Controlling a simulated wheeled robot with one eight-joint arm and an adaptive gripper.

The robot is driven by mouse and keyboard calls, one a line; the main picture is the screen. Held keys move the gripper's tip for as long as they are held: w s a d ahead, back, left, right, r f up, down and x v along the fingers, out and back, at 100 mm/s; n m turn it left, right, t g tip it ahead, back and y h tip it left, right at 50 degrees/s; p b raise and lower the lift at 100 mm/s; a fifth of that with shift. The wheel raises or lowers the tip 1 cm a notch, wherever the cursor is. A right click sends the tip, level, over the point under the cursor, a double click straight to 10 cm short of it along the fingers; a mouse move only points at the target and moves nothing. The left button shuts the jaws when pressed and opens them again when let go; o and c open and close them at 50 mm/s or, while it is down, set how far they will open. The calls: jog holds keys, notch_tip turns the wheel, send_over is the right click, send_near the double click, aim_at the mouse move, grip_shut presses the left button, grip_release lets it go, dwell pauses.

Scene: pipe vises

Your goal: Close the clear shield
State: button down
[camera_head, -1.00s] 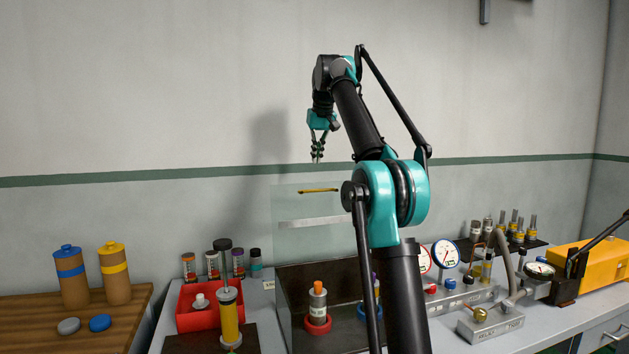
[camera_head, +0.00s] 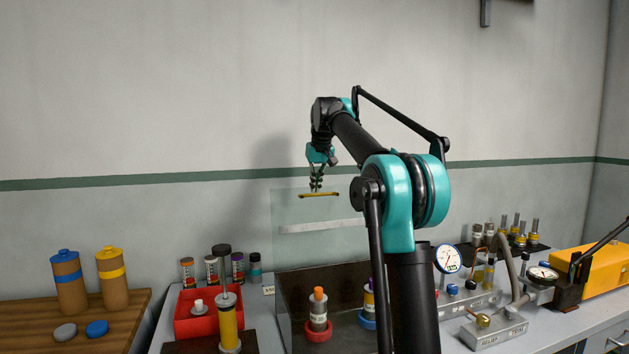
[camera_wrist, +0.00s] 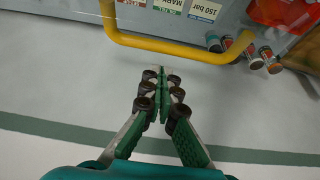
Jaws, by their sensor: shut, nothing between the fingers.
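The clear shield (camera_head: 300,210) stands raised, upright above a dark open-fronted box (camera_head: 345,284). A pale strip (camera_head: 322,227) crosses it, and a yellow bar handle (camera_head: 319,194) sits near its top edge. The handle also shows large in the wrist view (camera_wrist: 170,45). My gripper (camera_head: 316,188) is shut and empty, pointing down, with its tips at about the handle's height in the head view. In the wrist view its fingertips (camera_wrist: 160,72) are on the wall side of the handle, with a visible gap. My arm hides the shield's right part.
In the box stand a red-based cylinder (camera_head: 318,318) and a blue-based one (camera_head: 368,302). A red tray (camera_head: 194,318), a tall yellow cylinder (camera_head: 229,325) and small bottles stand left. Gauges (camera_head: 447,259) and a yellow unit (camera_head: 590,266) stand right. Space above the bench is clear.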

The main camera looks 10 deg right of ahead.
jog(key=shift+s+d, duration=0.15)
jog(key=shift+s, duration=0.65)
jog(key=shift+s, duration=0.1)
